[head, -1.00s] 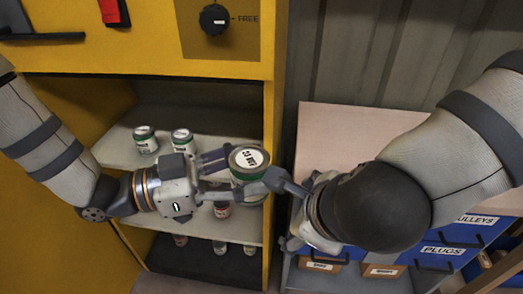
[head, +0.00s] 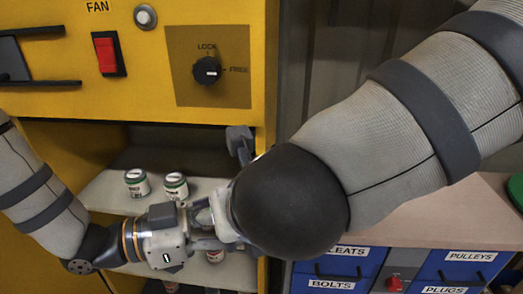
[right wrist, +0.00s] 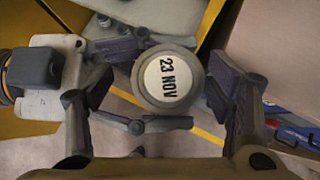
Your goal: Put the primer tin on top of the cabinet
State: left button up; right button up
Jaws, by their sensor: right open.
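The tin with the round "23 NOV" lid (right wrist: 167,80) shows from above in the right wrist view; in the head view my right arm hides it. My left gripper (head: 207,222) comes in from the left; in the right wrist view its body (right wrist: 50,75) is beside the tin and its fingers appear closed on the tin's sides. My right gripper (right wrist: 160,85) is open, its fingers to either side of the tin. In the head view its tips are mostly hidden. The low cabinet (head: 440,220) at right has a bare wooden top.
A yellow unit (head: 140,95) with a red switch (head: 105,54) and a knob (head: 207,70) stands behind. Two tins (head: 137,183) (head: 175,186) stand on its shelf (head: 105,195). Labelled blue drawers (head: 465,265) are under the wooden top.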

jog(key=shift+w+a+f, duration=0.15)
jog(key=shift+w+f, duration=0.15)
pick_arm(q)
jog(key=shift+r, duration=0.1)
pick_arm(e)
jog(key=shift+s, duration=0.1)
jog(key=c, duration=1.5)
pick_arm(q)
jog(key=o, duration=1.3)
jog(key=shift+d, duration=0.1)
pick_arm(e)
jog(key=shift+a, duration=0.1)
pick_arm(q)
jog(key=shift+o, duration=1)
